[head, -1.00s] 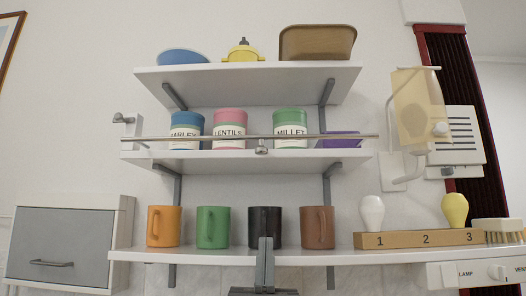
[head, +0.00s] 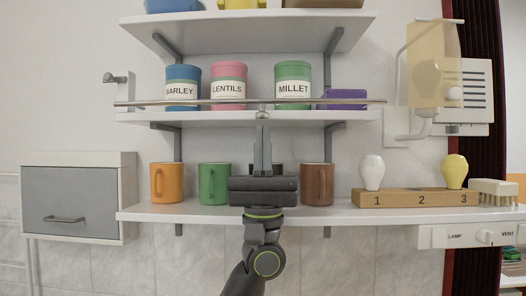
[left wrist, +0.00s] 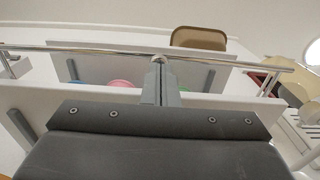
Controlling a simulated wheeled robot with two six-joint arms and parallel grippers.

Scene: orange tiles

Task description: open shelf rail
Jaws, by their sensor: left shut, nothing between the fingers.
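The shelf rail (head: 200,103) is a thin metal bar running level across the front of the middle shelf (head: 150,117), before the canisters. A small round metal knob (head: 262,114) sits at its middle, just below the bar. My left gripper (head: 262,128) points up from below, its narrow grey fingers shut and empty, tips at or just under the knob. In the left wrist view the fingertips (left wrist: 161,64) reach up to the rail (left wrist: 90,51) near its middle; whether they touch it I cannot tell. My right gripper is not in view.
Canisters marked barley (head: 183,86), lentils (head: 228,84) and millet (head: 292,84) and a purple box (head: 346,98) stand behind the rail. Mugs, such as the orange one (head: 164,183), stand on the lower shelf (head: 150,213). A grey-fronted cabinet (head: 70,200) is at left.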

